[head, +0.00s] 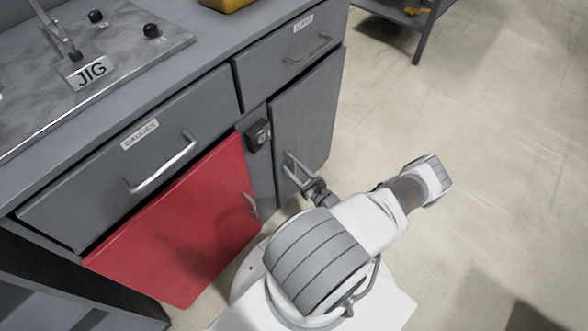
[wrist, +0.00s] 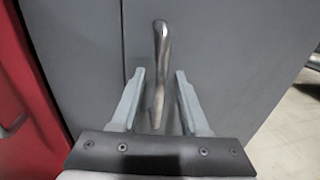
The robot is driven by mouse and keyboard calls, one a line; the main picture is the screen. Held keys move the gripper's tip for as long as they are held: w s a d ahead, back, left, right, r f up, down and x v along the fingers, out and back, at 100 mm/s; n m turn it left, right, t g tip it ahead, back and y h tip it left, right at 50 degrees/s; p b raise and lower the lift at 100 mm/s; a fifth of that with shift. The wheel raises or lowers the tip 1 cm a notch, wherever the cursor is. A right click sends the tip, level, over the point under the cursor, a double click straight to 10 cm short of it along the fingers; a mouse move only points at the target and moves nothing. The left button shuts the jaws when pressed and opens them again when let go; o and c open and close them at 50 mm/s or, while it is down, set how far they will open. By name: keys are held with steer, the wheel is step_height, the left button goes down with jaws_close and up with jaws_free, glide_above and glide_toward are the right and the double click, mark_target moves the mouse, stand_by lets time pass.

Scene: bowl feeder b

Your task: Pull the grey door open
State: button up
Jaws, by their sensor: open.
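The grey door (head: 312,115) is on the right side of the cabinet front and looks shut; it also fills much of the wrist view (wrist: 220,50). Its upright metal handle (wrist: 161,65) shows in the wrist view between the two fingers of my gripper (wrist: 159,82). The fingers are open, one on each side of the handle, with a gap on both sides. In the head view my gripper (head: 297,172) is at the grey door's handle, and the handle is partly hidden there.
A red door (head: 180,230) with its own handle is left of the grey door. Above are the GAUGES drawer (head: 90,175) and another labelled drawer (head: 285,60). A dark lock-like box (head: 257,135) sits between the doors. Open floor (head: 470,150) lies to the right.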

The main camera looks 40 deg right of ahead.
jaws_close()
stand_by(1.5)
